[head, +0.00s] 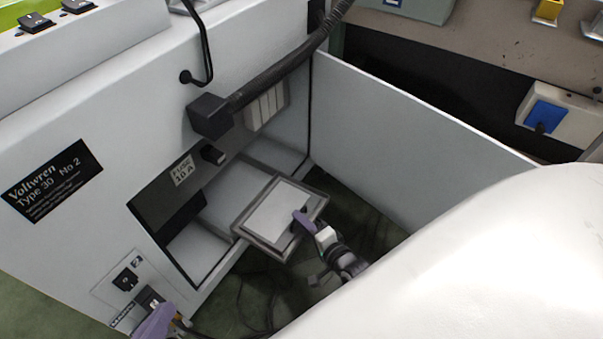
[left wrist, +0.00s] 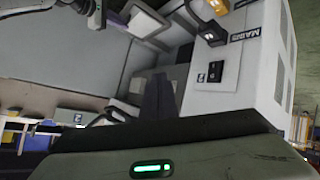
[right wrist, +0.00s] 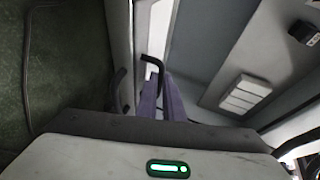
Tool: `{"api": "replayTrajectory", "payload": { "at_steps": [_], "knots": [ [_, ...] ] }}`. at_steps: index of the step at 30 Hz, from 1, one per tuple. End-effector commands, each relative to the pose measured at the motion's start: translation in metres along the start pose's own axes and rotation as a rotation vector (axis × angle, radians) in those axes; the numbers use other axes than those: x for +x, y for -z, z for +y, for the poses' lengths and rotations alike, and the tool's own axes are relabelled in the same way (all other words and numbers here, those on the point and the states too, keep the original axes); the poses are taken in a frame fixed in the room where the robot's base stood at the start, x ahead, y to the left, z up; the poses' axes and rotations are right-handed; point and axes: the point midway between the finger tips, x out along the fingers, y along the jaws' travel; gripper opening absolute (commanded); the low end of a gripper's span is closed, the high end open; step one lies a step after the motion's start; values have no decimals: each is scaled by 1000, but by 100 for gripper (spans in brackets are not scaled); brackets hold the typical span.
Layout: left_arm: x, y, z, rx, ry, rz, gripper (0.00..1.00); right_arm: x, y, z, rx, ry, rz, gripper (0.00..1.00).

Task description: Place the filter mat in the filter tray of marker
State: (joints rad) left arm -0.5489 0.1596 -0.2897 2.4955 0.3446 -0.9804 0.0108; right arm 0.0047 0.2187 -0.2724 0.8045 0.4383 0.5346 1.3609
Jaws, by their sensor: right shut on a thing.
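The filter tray (head: 237,222) is a grey rectangular frame outside the open bay of the white machine. The filter mat (head: 272,213), a pale flat sheet, appears to lie inside its frame. My right gripper (head: 303,219) is at the tray's right side. It is shut on what looks like the tray's dark bent handle (right wrist: 152,66); the fingers (right wrist: 165,98) partly hide the contact. My left gripper (head: 156,322) is low at the left, near the machine's lower sockets. Its fingers (left wrist: 159,97) look closed together and empty.
The white machine (head: 120,105) carries a Voltwren label (head: 52,181). Its dark open bay (head: 160,205) is left of the tray. A thick black hose (head: 285,65) hangs above. A pale panel (head: 410,125) bounds the right. Cables lie on the green floor below.

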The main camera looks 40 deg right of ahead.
Motion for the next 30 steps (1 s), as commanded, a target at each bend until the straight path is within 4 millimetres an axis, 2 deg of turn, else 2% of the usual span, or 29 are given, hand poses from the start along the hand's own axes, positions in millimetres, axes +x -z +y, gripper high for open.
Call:
{"api": "replayTrajectory", "payload": {
  "at_steps": [3, 4, 6, 7, 17, 23, 26, 30],
  "knots": [
    [0, 0, 0, 0, 1, -1, 0, 0, 0, -1, 0, 0, 0, 0],
    [0, 0, 0, 0, 1, -2, 0, -1, 0, 0, 0, -2, 0, 12],
    [0, 0, 0, 0, 1, -2, 0, -1, 0, 0, 0, -2, 0, 24],
    [0, 0, 0, 0, 1, -2, 0, -1, 0, 0, 0, -2, 0, 26],
    [-2, 2, 0, 2, 3, -3, 0, -4, 0, -1, 0, -3, 0, 26],
    [-5, 3, -4, 18, 32, -34, 0, -35, 1, -4, 0, -6, 0, 26],
    [1, -12, -15, 24, 63, -94, 0, -57, 1, -4, 0, -6, 0, 26],
    [1, -21, -22, 36, 92, -138, 0, -86, 1, -3, 0, -5, 1, 26]
  ]
}}
